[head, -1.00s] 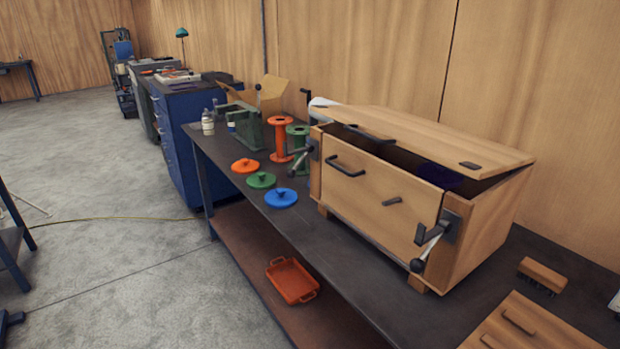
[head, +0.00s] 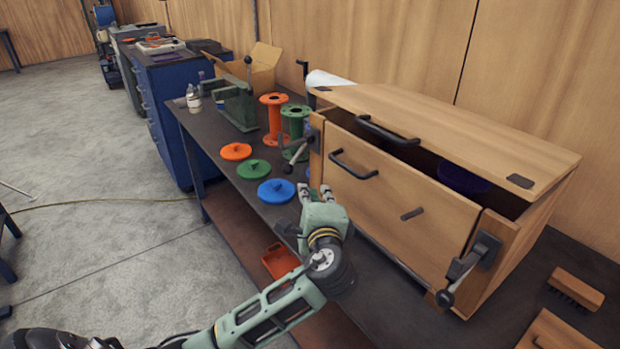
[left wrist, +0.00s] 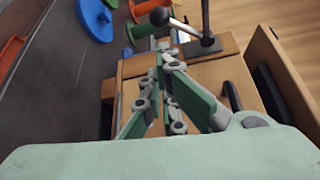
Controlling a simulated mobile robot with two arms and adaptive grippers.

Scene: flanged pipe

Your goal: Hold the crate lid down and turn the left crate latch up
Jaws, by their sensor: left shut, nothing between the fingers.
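The wooden crate (head: 385,195) stands on the dark bench, and its lid (head: 450,130) is tilted up with a dark gap along the front. The left crate latch (head: 300,151) is on the front left corner, its ball-ended lever slanting down and left. The latch also shows in the left wrist view (left wrist: 205,44), just beyond my fingertips. My left gripper (head: 317,190) is shut and empty, in front of the crate's left end and below the latch; its fingers (left wrist: 168,58) point toward it. I see no contact. My right gripper is out of view.
The right latch (head: 470,265) hangs lever-down. A purple bowl (head: 462,179) shows inside the crate. Orange (head: 273,118) and green (head: 296,125) spools stand close to the left latch. A blue lid (head: 277,191) lies near my left gripper. A brush (head: 575,288) lies right of the crate.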

